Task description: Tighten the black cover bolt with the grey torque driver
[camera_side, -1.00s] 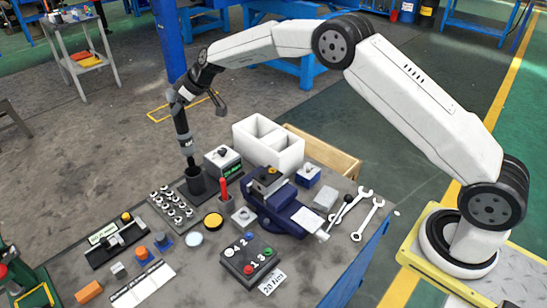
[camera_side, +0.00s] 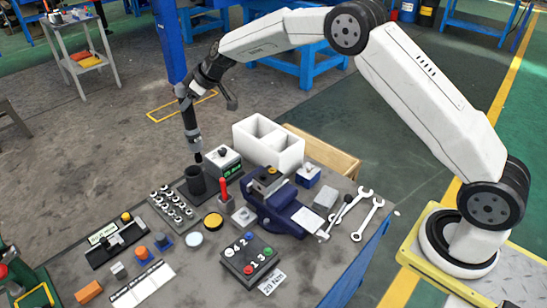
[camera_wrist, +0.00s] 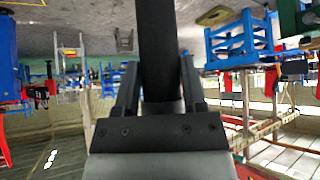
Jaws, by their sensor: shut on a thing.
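My gripper (camera_side: 185,98) is shut on the grey torque driver (camera_side: 191,124). The driver hangs nearly upright, with its dark tip just above and slightly behind the black cup (camera_side: 195,184). In the wrist view the driver's dark shaft (camera_wrist: 157,45) stands between the two jaws (camera_wrist: 160,92). The blue vise (camera_side: 286,207) holds a dark piece with a yellowish part (camera_side: 272,171) on top. I cannot make out for certain which small part is the black cover bolt.
A box with a green display (camera_side: 223,161) stands close behind the cup. A red upright handle (camera_side: 223,190) is to its right and a rack of sockets (camera_side: 172,208) to its left. A white two-part bin (camera_side: 268,145) and wrenches (camera_side: 366,217) lie further right.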

